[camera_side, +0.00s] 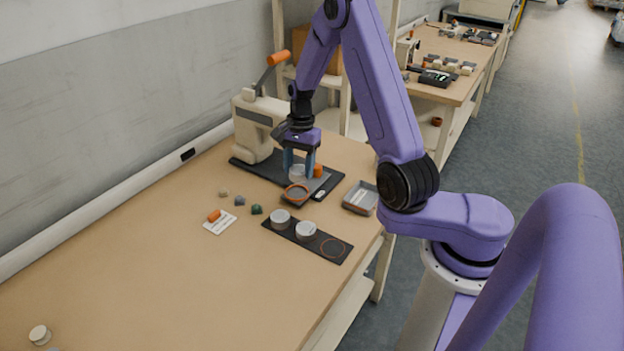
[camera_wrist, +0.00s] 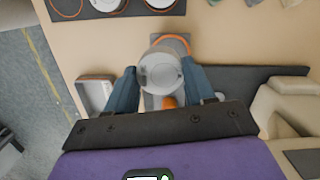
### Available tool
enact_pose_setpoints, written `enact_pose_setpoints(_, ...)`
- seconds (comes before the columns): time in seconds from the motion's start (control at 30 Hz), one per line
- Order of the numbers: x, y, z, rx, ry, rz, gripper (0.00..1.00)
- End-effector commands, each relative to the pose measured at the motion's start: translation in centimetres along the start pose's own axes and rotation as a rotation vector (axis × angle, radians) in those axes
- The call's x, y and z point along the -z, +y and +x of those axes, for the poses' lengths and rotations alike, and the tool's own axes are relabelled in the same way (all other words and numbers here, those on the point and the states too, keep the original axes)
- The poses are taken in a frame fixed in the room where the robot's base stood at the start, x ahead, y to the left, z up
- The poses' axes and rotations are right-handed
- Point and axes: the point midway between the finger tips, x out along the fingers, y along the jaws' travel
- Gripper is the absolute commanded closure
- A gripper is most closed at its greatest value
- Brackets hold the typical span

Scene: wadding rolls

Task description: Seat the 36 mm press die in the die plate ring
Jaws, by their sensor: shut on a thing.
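My gripper (camera_side: 299,168) is shut on a pale round press die (camera_side: 297,173), held upright between the blue fingers. In the wrist view the die (camera_wrist: 161,72) sits between the fingertips of my gripper (camera_wrist: 161,75). The orange-rimmed die plate ring (camera_side: 296,193) lies at the front end of the press's dark base. In the wrist view the ring (camera_wrist: 173,42) shows just beyond the die, which partly covers it. The die appears above the ring and offset toward the press; the exact height gap is hard to tell.
A black holder strip (camera_side: 318,246) carries two grey dies (camera_side: 280,218) (camera_side: 305,231) and one empty orange-outlined place (camera_side: 333,248). A grey tray (camera_side: 360,198) stands to the right. The cream press (camera_side: 257,125) stands behind. Small stones (camera_side: 240,201) and a white card (camera_side: 220,223) lie left.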

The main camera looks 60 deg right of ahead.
Motion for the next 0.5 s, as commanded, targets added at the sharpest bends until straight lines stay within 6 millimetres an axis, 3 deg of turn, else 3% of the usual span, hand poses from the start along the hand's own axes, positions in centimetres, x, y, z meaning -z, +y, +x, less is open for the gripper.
enact_pose_setpoints(0.17,1.0,-1.3,-0.1,0.0,0.002,0.004,0.9)
enact_pose_setpoints(0.5,1.2,-1.4,1.7,-0.003,0.001,0.003,0.9)
